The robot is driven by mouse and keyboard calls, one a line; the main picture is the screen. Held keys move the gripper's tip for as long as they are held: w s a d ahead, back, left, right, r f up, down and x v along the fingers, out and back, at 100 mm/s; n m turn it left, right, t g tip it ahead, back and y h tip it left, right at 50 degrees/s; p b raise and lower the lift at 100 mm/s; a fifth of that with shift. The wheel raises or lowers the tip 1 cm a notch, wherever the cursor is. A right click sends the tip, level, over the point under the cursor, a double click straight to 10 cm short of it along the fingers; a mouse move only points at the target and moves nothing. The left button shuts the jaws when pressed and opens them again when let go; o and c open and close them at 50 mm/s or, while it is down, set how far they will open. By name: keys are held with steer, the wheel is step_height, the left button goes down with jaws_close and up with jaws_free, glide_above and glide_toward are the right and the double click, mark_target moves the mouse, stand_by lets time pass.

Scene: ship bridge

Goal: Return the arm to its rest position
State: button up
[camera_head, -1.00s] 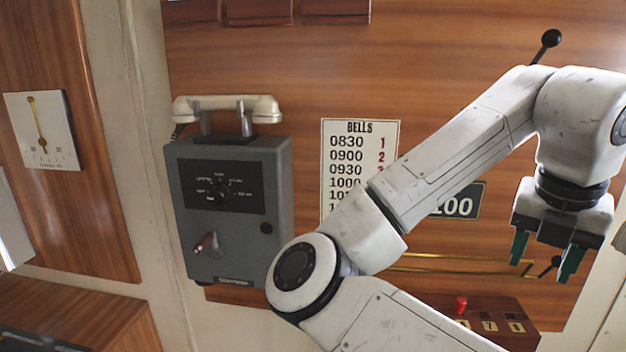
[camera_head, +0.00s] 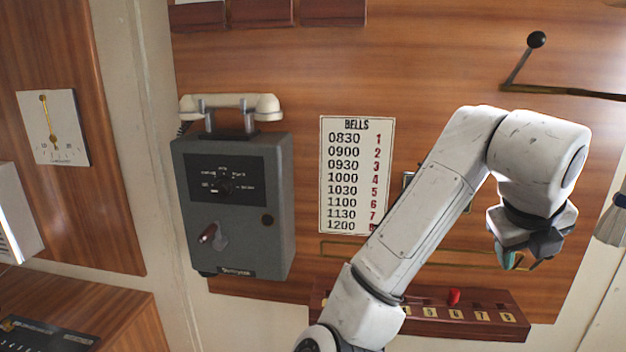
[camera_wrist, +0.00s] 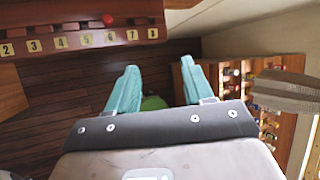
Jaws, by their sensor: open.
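My arm is bent up in front of the wood-panelled wall at the right of the head view. My gripper (camera_head: 512,258) hangs from its end, fingers pointing down, in front of the panel and above the right end of the numbered rack. In the wrist view my gripper (camera_wrist: 157,90) shows two teal fingers spread apart with nothing between them. A green thing (camera_wrist: 153,103) shows below, partly hidden by the left finger.
A grey telephone box (camera_head: 236,205) with a white handset hangs left of a bells chart (camera_head: 356,175). A numbered wooden rack (camera_head: 480,318) with a red peg (camera_head: 454,296) is below. A black-knobbed lever (camera_head: 537,40) is upper right. Shelves with several coloured items (camera_wrist: 228,95) stand right in the wrist view.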

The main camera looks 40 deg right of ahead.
steer(key=w+a+f+n+t, duration=0.3)
steer(key=w+a+f+n, duration=0.35)
steer(key=n, duration=0.85)
steer(key=w+a+f+n+t, duration=0.3)
steer(key=w+f+n, duration=0.4)
steer(key=f+n, duration=0.65)
steer(key=s+a+f+n+g+y, duration=0.1)
steer(key=s+a+f+n+y, duration=0.2)
steer(key=a+f+n, duration=0.55)
steer(key=s+a+f+n+y, duration=0.4)
steer(key=a+f+n, duration=0.3)
steer(key=a+n, duration=0.15)
steer(key=s+f+g+b, duration=0.2)
steer(key=s+f+b, duration=0.3)
steer(key=f, duration=0.2)
steer(key=s+d+f+m+g+b, duration=0.1)
steer(key=s+f+g+b, duration=0.1)
steer(key=s+f+b, duration=0.3)
step_height(320, 180, down, 3)
steer(key=shift+f, duration=0.15)
